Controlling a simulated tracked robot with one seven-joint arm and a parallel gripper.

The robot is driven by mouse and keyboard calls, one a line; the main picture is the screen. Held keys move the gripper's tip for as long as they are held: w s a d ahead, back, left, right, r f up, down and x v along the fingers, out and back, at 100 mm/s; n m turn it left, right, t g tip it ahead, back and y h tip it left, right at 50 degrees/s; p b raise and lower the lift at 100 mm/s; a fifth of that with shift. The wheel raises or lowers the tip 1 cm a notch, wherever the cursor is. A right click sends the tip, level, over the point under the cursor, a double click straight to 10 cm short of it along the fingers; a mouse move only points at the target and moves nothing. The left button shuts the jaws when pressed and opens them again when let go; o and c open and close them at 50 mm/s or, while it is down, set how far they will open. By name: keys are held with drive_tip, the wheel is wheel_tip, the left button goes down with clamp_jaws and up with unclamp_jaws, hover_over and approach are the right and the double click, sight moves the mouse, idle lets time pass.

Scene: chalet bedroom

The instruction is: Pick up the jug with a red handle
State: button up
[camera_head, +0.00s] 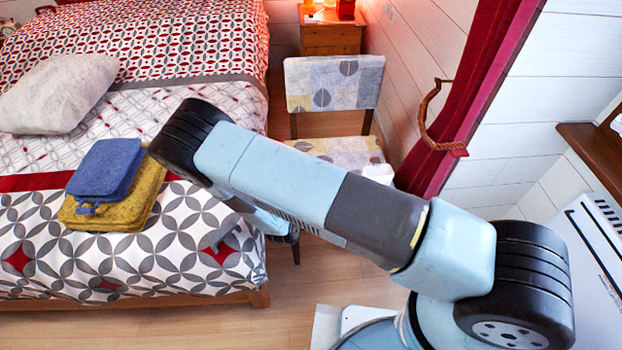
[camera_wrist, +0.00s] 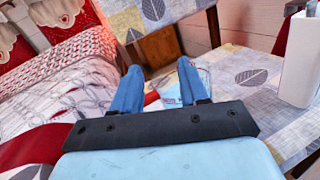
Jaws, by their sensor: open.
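A white jug-like object (camera_wrist: 300,68) stands on the patterned chair seat (camera_wrist: 235,68) at the right edge of the wrist view, partly cut off. Dark red shows at its upper left; I cannot tell whether this is a handle or the curtain behind. In the head view a small white object (camera_head: 378,173) shows at the right of the chair seat, partly hidden by my arm. My gripper (camera_wrist: 157,88) is open, with two blue fingers apart and nothing held between them. It is left of the white object and does not touch it. In the head view my arm mostly hides the gripper.
The bed (camera_head: 190,265) fills the left, with a blue folded cloth (camera_head: 107,168) on a yellow one (camera_head: 120,212) and a pillow (camera_head: 58,92). The chair back (camera_head: 335,83) rises behind the seat. A dark red curtain (camera_head: 470,95) hangs at the right wall. Some wooden floor (camera_head: 310,285) is clear.

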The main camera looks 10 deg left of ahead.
drive_tip(key=s+a+f+n+y, duration=0.1)
drive_tip(key=s+f+n+y, duration=0.1)
drive_tip(key=f, duration=0.1)
drive_tip(key=s+f+n+g+y, duration=0.1)
drive_tip(key=s+f+n+y, duration=0.1)
drive_tip(key=f, duration=0.2)
drive_tip(key=s+a+f+n+y, duration=0.1)
drive_tip(key=s+f+n+y, duration=0.1)
drive_tip(key=f+y, duration=0.1)
drive_tip(key=shift+a+f, duration=0.3)
drive_tip(key=shift+f, duration=0.2)
drive_tip(key=shift+w+a+f, duration=0.1)
drive_tip(key=shift+w, duration=0.15)
drive_tip(key=x, duration=0.6)
drive_tip(key=shift+w+a+f, duration=0.15)
drive_tip(key=shift+w+a, duration=0.05)
drive_tip(key=shift+w, duration=0.05)
drive_tip(key=shift+x, duration=3.25)
drive_tip(key=shift+d, duration=0.1)
drive_tip(key=shift+c, duration=0.3)
clamp_jaws()
